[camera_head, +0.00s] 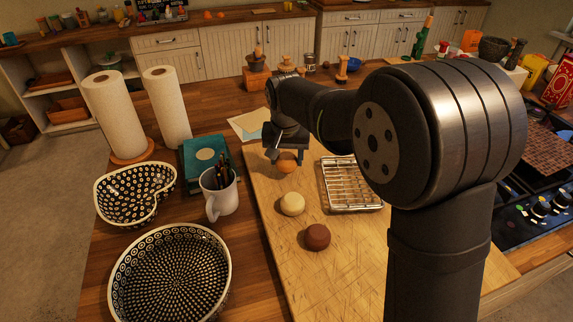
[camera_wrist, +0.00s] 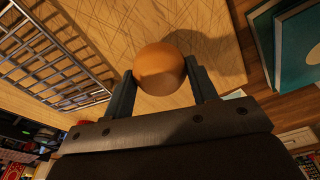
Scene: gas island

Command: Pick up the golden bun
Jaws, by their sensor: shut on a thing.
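The golden bun (camera_head: 287,163) is orange-brown and round, at the far part of the wooden cutting board (camera_head: 282,262). My gripper (camera_head: 287,156) is shut on it. In the wrist view the golden bun (camera_wrist: 159,68) sits between the two fingertips of my gripper (camera_wrist: 160,80), one on each side. Its shadow falls on the board beside it. I cannot tell whether the bun touches the board. A pale bun (camera_head: 292,204) and a dark brown bun (camera_head: 317,237) lie on the board nearer the camera.
A wire rack (camera_head: 350,183) lies right of the buns; it also shows in the wrist view (camera_wrist: 50,50). Left of the board stand a mug with pens (camera_head: 219,194), a teal book (camera_head: 203,150), two patterned dishes and two paper rolls. Bare board lies in front of the dark bun.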

